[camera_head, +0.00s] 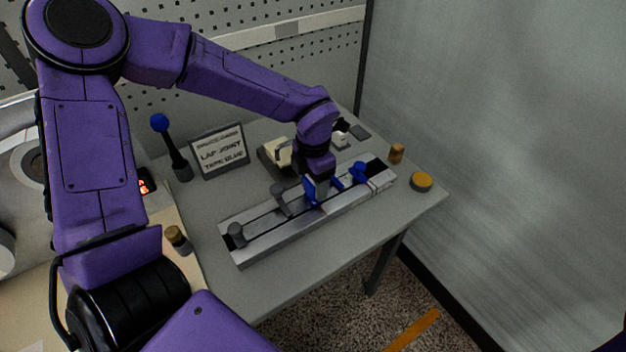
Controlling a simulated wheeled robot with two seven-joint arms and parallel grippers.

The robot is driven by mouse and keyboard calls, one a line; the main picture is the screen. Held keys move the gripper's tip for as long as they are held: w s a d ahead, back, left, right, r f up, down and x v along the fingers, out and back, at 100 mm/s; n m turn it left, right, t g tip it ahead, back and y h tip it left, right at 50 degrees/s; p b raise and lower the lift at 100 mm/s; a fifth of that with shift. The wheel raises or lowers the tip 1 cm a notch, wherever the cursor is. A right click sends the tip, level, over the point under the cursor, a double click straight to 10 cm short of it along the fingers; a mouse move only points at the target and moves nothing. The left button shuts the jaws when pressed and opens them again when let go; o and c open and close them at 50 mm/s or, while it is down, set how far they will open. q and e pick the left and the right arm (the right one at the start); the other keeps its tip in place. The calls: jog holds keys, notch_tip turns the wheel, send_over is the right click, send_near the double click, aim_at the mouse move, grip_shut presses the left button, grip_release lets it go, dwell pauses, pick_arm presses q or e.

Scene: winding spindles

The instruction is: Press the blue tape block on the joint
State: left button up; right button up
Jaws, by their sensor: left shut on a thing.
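My left gripper (323,190) reaches down to the long metal splicing track (262,234) on the grey table. It is shut on a small blue piece, which I take to be the blue tape block (310,192). The block sits low at the track, partly hidden by the gripper; whether it touches the track I cannot tell. A reddish mark shows on the track just below the gripper, and the joint itself is mostly hidden. Another blue piece (358,173) stands on the track to the right. My right gripper is not in view.
A sign (220,151) reading "lap joint tape blue" stands behind the track. A blue-topped stick (160,123) stands at its left. A cream tool (278,152) is behind the gripper. An orange-topped disc (421,181) and a brown cylinder (396,153) stand near the right edge.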

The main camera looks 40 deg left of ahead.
pick_arm(q)
notch_tip(320, 180, up, 6)
jog(key=p, duration=0.5)
jog(key=shift+r+p, duration=0.25)
jog(key=shift+p, duration=0.05)
jog(key=shift+f, duration=0.15)
